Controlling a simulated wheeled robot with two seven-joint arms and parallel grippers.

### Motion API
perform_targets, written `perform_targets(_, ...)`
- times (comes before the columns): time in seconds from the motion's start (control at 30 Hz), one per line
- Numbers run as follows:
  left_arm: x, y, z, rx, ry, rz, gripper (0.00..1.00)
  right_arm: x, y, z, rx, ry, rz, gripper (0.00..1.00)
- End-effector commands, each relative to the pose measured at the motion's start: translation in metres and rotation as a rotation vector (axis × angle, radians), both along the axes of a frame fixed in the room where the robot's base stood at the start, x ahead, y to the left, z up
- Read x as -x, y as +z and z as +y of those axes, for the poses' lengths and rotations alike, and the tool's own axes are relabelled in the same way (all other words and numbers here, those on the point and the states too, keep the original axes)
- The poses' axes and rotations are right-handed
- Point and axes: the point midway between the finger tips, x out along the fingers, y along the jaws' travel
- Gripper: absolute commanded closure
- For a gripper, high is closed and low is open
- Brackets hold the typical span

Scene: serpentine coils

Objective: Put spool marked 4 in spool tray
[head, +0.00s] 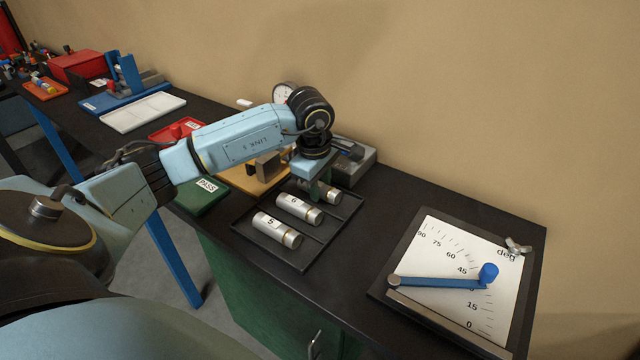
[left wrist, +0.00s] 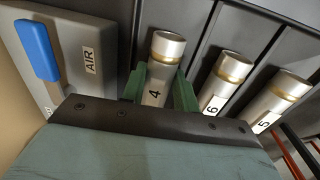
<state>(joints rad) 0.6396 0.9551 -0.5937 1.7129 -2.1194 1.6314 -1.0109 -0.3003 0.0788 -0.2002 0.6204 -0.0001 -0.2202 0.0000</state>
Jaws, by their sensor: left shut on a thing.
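The spool marked 4 (left wrist: 160,75) is a silver cylinder with a brass band and a white label. My left gripper (left wrist: 158,88) has its green fingers on both sides of it and is shut on it. In the head view the left gripper (head: 319,190) covers part of this spool (head: 334,194). The spool lies at the back of the black spool tray (head: 322,244), beside the spool marked 6 (head: 299,209) and the spool marked 5 (head: 277,230). I cannot tell whether it touches the tray floor. My right gripper is not in view.
A grey box (head: 354,160) with a blue lever (left wrist: 38,50) and an AIR label stands right behind the tray. A green PASS tray (head: 203,195) lies to the left. An angle board (head: 455,275) with a blue arm lies to the right. Bare bench shows between tray and board.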

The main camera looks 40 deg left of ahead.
Motion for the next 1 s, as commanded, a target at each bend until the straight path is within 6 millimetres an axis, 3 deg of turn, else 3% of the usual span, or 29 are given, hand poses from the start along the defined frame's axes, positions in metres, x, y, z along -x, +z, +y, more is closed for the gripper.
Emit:
perform_targets(0.03, 0.0, 0.001, 0.0, 0.0, 0.0, -0.001, 0.67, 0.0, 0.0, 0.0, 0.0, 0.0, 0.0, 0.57)
perform_targets(0.2, 0.0, 0.001, 0.0, -0.001, 0.0, 0.0, 0.45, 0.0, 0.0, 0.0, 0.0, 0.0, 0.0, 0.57)
perform_targets(0.7, 0.002, 0.0, 0.0, 0.0, -0.001, 0.008, 0.45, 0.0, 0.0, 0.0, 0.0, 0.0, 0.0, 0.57)
perform_targets(0.83, 0.003, 0.015, 0.0, -0.003, -0.001, 0.005, 0.45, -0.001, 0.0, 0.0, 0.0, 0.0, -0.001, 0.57)
perform_targets(1.0, 0.007, 0.052, 0.0, -0.003, -0.001, -0.002, 0.45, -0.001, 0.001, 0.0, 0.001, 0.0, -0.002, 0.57)
